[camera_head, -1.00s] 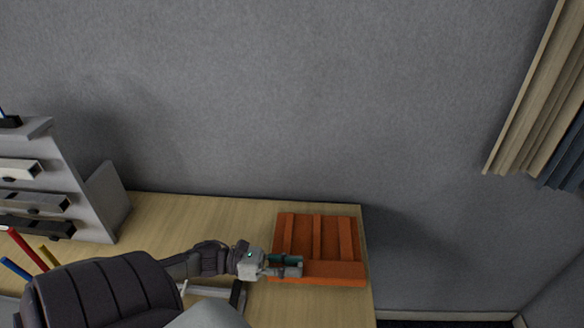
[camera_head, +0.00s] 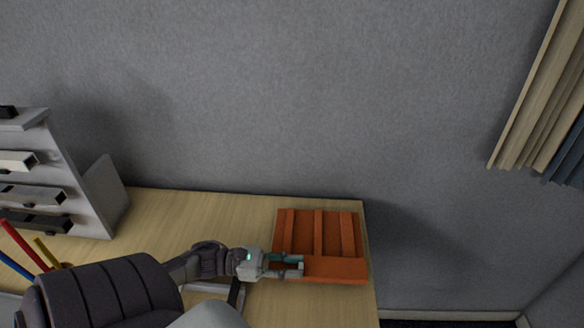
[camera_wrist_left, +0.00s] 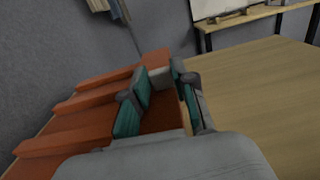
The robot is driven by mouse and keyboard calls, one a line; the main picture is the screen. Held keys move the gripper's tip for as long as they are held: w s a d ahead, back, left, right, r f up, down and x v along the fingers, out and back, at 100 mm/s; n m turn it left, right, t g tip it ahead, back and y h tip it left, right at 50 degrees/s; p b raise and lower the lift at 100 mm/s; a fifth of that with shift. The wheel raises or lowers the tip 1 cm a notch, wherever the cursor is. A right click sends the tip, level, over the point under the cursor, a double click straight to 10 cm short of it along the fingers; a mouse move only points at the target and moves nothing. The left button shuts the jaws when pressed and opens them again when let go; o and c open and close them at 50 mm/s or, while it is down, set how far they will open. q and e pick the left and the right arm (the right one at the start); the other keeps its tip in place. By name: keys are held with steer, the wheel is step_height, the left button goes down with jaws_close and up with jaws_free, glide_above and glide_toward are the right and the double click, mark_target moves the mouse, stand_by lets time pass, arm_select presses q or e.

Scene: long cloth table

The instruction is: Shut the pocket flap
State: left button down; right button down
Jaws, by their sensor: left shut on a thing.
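An orange slatted organizer (camera_head: 319,232) lies at the right end of the table, with raised ribs dividing its back part. A flat orange panel (camera_head: 338,269) runs along its front; I take this for the pocket flap, but cannot tell how far it is closed. My left gripper (camera_head: 299,266) reaches in from the left and is shut on the panel's left end. In the left wrist view, its teal-padded fingers (camera_wrist_left: 158,100) stand on either side of orange material (camera_wrist_left: 165,117), and the hand hides the near part. My right gripper is not in view.
A grey stepped rack (camera_head: 70,180) with bars stands at the left, near red, yellow and blue rods (camera_head: 22,245). The wall is close behind. The table's right edge is just beside the organizer. Bare wood (camera_head: 180,215) lies between rack and organizer.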

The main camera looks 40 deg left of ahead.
arm_select(q)
steer(key=c, duration=1.2)
jaws_free()
steer(key=shift+f, duration=0.1)
step_height(320, 180, up, 10)
steer(key=shift+s, duration=0.1)
